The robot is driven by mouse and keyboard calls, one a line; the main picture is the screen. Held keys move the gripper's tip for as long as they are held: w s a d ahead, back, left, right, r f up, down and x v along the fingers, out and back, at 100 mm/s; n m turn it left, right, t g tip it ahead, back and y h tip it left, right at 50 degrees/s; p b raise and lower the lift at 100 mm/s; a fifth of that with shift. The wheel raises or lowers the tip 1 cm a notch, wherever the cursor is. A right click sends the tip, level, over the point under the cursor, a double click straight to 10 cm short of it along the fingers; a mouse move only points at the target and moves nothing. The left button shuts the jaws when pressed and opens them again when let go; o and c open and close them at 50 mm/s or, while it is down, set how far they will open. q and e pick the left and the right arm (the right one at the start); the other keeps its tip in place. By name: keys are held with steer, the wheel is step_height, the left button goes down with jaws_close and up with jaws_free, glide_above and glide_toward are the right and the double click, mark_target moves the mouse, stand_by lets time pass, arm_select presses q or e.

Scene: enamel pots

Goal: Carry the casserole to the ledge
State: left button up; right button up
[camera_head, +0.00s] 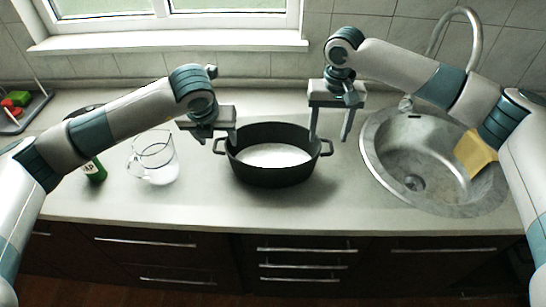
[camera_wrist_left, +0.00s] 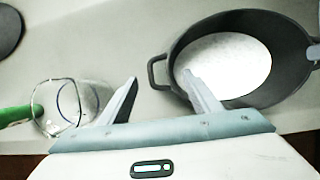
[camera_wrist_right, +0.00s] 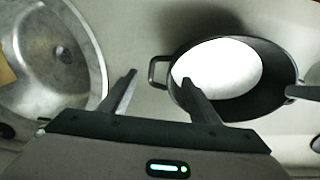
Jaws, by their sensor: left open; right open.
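The casserole (camera_head: 270,176) is a black oval pot with a light inside bottom and a loop handle at each end. It stands on the counter (camera_head: 215,205) between my grippers; it also shows in the left wrist view (camera_wrist_left: 285,93) and the right wrist view (camera_wrist_right: 270,98). My left gripper (camera_head: 219,138) is open above the left handle, one finger over the pot in its wrist view. My right gripper (camera_head: 330,138) is open above the right handle, its fingers either side of that handle in its wrist view. Neither seems to touch the pot. The ledge (camera_head: 170,42) is a white window sill behind the counter.
A glass jug (camera_head: 155,158) and a green bottle (camera_head: 95,170) stand left of the casserole. A round steel sink (camera_head: 400,180) with a tap (camera_head: 478,30) and a yellow cloth (camera_head: 474,153) lies to the right. A dark tray (camera_head: 35,110) is at far left. The sill looks clear.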

mark_target(221, 145)
arm_select(q)
steer(key=shift+x, duration=1.9)
arm_select(e)
steer(key=shift+f, duration=1.9)
